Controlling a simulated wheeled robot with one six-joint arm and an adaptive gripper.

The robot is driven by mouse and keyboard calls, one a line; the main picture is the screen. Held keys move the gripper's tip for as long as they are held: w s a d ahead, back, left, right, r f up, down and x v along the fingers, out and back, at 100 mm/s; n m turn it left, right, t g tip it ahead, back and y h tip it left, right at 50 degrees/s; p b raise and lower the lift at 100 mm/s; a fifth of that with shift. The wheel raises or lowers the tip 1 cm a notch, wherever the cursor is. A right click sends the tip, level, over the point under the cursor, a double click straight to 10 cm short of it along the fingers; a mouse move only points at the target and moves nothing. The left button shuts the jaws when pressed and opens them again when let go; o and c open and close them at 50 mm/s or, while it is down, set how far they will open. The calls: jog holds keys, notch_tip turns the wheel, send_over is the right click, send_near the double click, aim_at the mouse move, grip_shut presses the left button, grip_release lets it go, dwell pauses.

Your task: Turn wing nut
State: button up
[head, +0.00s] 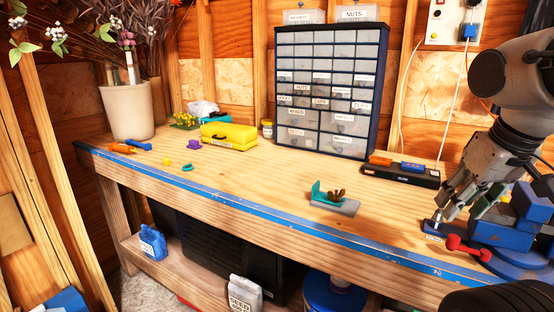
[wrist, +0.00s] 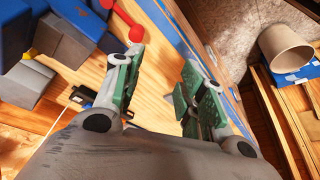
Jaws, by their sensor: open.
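A brown wing nut (head: 338,194) sits at a small teal bracket (head: 320,193) on a grey base plate (head: 336,207), near the front of the workbench's middle. I cannot make out the wing nut in the wrist view. My gripper (head: 462,208) is above the right end of the bench, well to the right of the wing nut and apart from it. In the wrist view my gripper (wrist: 160,70) has its green-padded fingers spread apart with nothing between them.
A blue vise (head: 500,232) with a red handle (head: 465,252) stands beside my gripper at the right. A black tray (head: 400,172) with tools lies behind. A drawer cabinet (head: 331,90) and yellow case (head: 229,136) stand at the back. Bench top left of the bracket is mostly clear.

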notch_tip(320, 180, down, 2)
jog(key=w+a+g, duration=0.1)
jog(key=w, duration=0.1)
jog(key=m+g, duration=0.4)
jog(key=m, duration=0.5)
send_over(337, 190)
jog(key=s, duration=0.2)
jog(key=f, duration=0.4)
jog(key=shift+w+d+f, duration=0.15)
jog(key=shift+w+d, duration=0.05)
jog(key=shift+w, duration=0.05)
jog(key=m, duration=0.1)
jog(key=w+r+m, duration=0.1)
jog(key=w+r+m+t, duration=0.1)
jog(key=m, duration=0.1)
jog(key=shift+a+r, duration=0.1)
jog(key=shift+a, duration=0.15)
jog(key=m, duration=0.2)
jog(key=shift+s+m, duration=0.1)
jog(key=shift+m, duration=0.2)
jog(key=shift+f, duration=0.2)
notch_tip(337, 190, down, 8)
jog(key=shift+r, duration=0.25)
